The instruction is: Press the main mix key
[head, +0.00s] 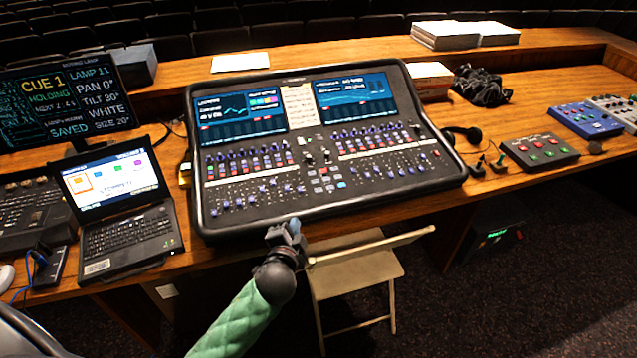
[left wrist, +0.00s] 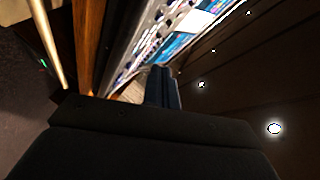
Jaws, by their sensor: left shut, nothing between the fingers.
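The mixing desk (head: 245,156) is a large black console with two lit screens, rows of faders and small keys, in the middle of the wooden desk. A cluster of red, white and blue keys (head: 322,186) sits low in its middle. I cannot tell which key is the main mix key. My left gripper (head: 294,228) is shut and empty, just in front of the console's near edge. Its fingers also show in the left wrist view (left wrist: 162,88), with the console's lit face (left wrist: 178,38) beyond them. My right gripper is in neither view.
A laptop (head: 125,215) and a cue monitor (head: 66,103) stand left of the console. A headset (head: 463,140) and a button box (head: 540,151) lie to its right. A folding chair (head: 355,275) stands in front, close to my left arm.

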